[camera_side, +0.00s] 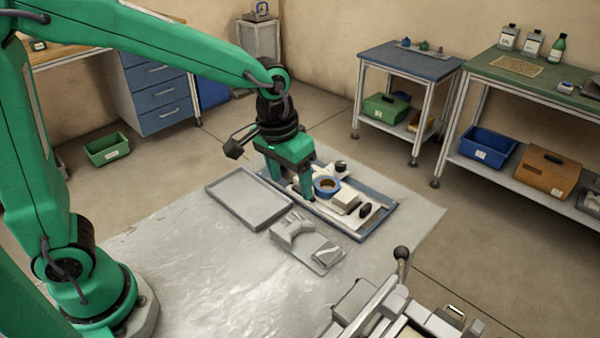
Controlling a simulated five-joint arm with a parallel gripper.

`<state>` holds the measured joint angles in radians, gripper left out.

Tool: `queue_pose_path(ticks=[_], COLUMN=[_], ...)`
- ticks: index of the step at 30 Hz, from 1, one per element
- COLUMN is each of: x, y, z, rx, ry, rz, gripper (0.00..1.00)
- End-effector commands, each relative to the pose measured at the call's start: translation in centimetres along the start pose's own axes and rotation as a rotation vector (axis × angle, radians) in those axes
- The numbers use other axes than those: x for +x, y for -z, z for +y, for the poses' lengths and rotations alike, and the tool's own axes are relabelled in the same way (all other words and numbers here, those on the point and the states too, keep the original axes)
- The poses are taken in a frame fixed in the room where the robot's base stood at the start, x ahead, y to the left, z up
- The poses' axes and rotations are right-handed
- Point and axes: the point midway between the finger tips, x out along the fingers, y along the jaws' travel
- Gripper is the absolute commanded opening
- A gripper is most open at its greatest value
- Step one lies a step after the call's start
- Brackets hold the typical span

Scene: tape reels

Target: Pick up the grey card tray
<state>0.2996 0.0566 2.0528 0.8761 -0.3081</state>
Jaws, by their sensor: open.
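A flat, shallow grey tray (243,208), which looks like the grey card tray, lies on the pale sheet at the middle of the view. It looks empty. My gripper (291,187) is open and points down, just right of the tray, over the left part of a blue-edged board (378,215). Nothing is seen between its fingers. A blue tape reel (327,187) with a brown centre sits on the board, close to the right finger. The gripper hides part of the board's left end. I cannot tell how high the fingertips are.
A grey fixture block (322,252) lies in front of the board. A cream block (346,202) and a dark knob (365,210) are on the board. A machine with a lever (401,254) stands at the front right. The pale sheet (190,265) is clear at the left front.

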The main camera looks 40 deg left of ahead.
Motion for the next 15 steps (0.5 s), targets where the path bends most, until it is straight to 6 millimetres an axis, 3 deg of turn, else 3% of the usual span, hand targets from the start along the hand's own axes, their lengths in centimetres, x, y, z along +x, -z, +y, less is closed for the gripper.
queue_pose_path(ticks=[9,15], x=[6.0,8.9], y=[1.7,1.9], z=[4.5,6.4], rx=[0.000,-0.002], ry=[0.026,0.042], rz=[-0.098,-0.137], gripper=[0.66,0.66])
